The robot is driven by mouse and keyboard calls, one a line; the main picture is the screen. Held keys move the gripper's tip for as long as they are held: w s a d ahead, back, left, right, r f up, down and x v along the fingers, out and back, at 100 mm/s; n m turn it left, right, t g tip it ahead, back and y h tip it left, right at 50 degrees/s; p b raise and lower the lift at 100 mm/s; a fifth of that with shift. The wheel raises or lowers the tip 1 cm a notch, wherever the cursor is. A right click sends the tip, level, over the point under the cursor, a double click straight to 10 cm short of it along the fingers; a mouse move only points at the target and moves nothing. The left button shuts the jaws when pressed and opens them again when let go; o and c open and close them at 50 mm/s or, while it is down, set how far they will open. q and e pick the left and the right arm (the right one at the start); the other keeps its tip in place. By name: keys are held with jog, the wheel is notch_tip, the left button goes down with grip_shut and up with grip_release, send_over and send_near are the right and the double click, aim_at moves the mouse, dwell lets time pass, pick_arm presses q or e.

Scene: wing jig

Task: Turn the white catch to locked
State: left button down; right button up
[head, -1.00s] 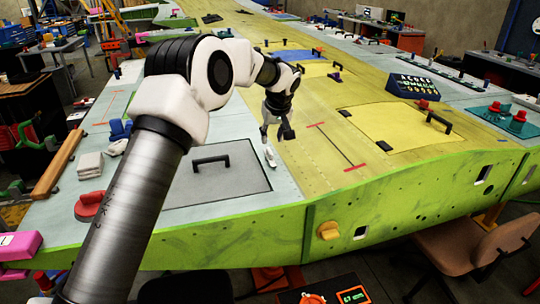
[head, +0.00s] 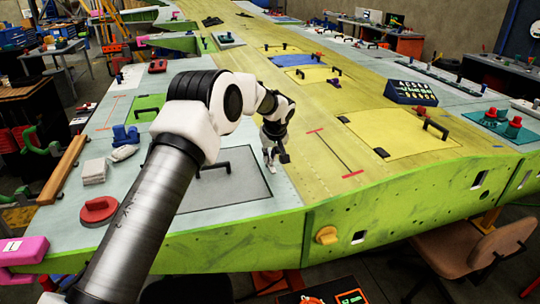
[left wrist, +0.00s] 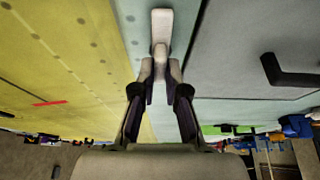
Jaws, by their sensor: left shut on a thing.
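The white catch (left wrist: 161,28) is a small pale lever on the light grey-blue strip beside the grey panel, seen in the left wrist view. It lies along the strip, its far end pointing away from my gripper. My left gripper (left wrist: 160,68) is shut on the near end of the catch, with a finger on each side. In the head view my left gripper (head: 270,160) reaches down to the panel's far right corner. It hides most of the catch there. My right gripper is not in view.
A grey panel (head: 235,190) with a black handle lies beside the catch. A yellow panel (head: 400,131) with a black handle lies to the right. A red round-based tool (head: 98,210) and a white stack (head: 95,172) stand on the left.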

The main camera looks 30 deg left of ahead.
pick_arm(q)
jog(key=shift+m, duration=0.3)
jog(key=m+h, duration=0.1)
jog(key=m, duration=0.1)
jog(key=m+t+p, duration=0.1)
jog(key=m, duration=0.1)
jog(key=shift+s+a+h+p, duration=0.15)
jog(key=shift+h+p, duration=0.15)
jog(key=shift+h, duration=0.1)
jog(key=m+h, duration=0.1)
jog(key=m, duration=0.2)
jog(key=shift+a+f, duration=0.1)
jog(key=shift+m+t+h, duration=0.3)
jog(key=shift+m+h, duration=0.1)
jog(key=shift+m, duration=0.6)
jog(key=m+b, duration=0.1)
jog(key=m, duration=0.1)
jog(key=m+h+b, duration=0.1)
jog(key=m, duration=0.1)
jog(key=shift+a+f+h, duration=0.1)
jog(key=shift+a+h, duration=0.1)
jog(key=shift+h, duration=0.1)
jog(key=shift+a+m+g+h, duration=0.1)
jog(key=shift+m+g+h, duration=0.5)
jog(key=shift+m, duration=1.5)
jog(key=c, duration=1.2)
grip_release()
jog(key=shift+w, duration=0.2)
